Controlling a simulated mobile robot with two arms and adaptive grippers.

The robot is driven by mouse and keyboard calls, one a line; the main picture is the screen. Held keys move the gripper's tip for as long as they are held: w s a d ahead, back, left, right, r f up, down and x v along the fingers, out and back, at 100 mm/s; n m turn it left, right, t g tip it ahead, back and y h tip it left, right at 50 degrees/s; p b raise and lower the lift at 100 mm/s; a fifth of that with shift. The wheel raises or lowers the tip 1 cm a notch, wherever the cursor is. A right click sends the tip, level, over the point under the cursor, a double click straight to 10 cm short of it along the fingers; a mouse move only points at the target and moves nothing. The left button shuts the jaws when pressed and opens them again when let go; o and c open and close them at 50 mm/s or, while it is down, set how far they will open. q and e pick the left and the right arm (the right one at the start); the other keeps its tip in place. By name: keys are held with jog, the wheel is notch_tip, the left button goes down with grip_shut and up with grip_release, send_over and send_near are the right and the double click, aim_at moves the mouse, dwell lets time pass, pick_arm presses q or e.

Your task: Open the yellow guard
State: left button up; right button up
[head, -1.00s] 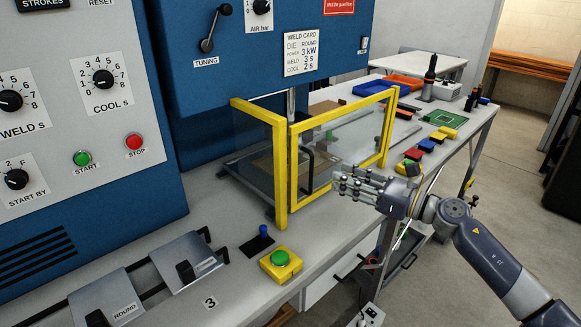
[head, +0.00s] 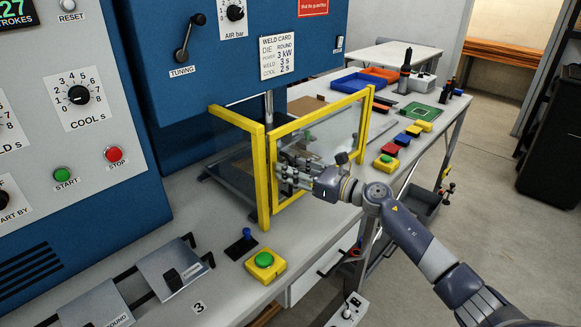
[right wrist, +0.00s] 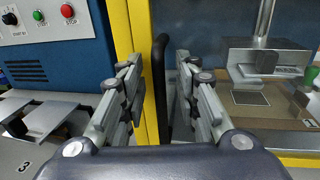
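The yellow guard (head: 320,110) is a clear panel in a yellow frame at the front of the welder. Its left edge stands close beside the yellow post (head: 262,180), so it looks closed. In the right wrist view its upright black handle (right wrist: 161,75) stands between my fingers. My right gripper (head: 283,175) is at the guard's left side, and its fingers hide most of the handle in the head view. In the right wrist view the fingers (right wrist: 158,68) are spread, with gaps to the handle on both sides. My left gripper is not in view.
A yellow box with a green button (head: 265,260) and a blue-knobbed lever (head: 246,236) stand on the bench in front of the guard. Colored blocks and blue and orange bins (head: 358,82) lie farther right. Open floor lies right of the bench.

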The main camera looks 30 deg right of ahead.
grip_shut()
jog(key=shift+s+d, duration=0.1)
